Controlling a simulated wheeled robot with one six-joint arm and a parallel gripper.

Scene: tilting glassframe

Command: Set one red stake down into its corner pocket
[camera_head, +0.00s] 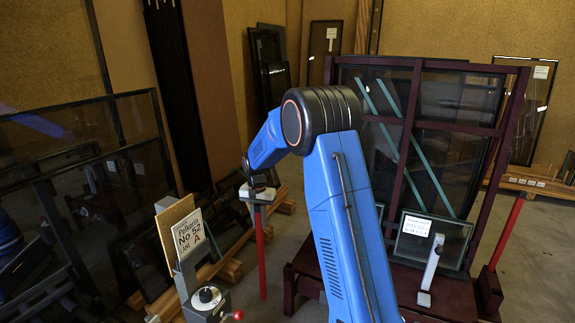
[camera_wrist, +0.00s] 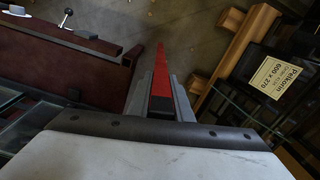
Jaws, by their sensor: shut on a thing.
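My gripper (camera_head: 258,194) is shut on the upper end of a red stake (camera_head: 261,255), which hangs roughly upright, left of the dark red rack (camera_head: 421,65). In the wrist view the stake (camera_wrist: 160,68) points away between the two grey fingers of the gripper (camera_wrist: 160,97). A dark red block (camera_head: 290,288) at the rack base's left front corner looks like a pocket; its opening is not visible. A second red stake (camera_head: 507,232) stands tilted at the right front corner, its lower end in a dark red block (camera_head: 489,294).
A glass pane with a white label (camera_head: 416,226) and a white-handled tool (camera_head: 431,270) are on the rack base. Wooden beams (camera_head: 228,268) lie left of the held stake. A board (camera_head: 174,222) and a grey device with a red knob (camera_head: 208,297) stand at front left.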

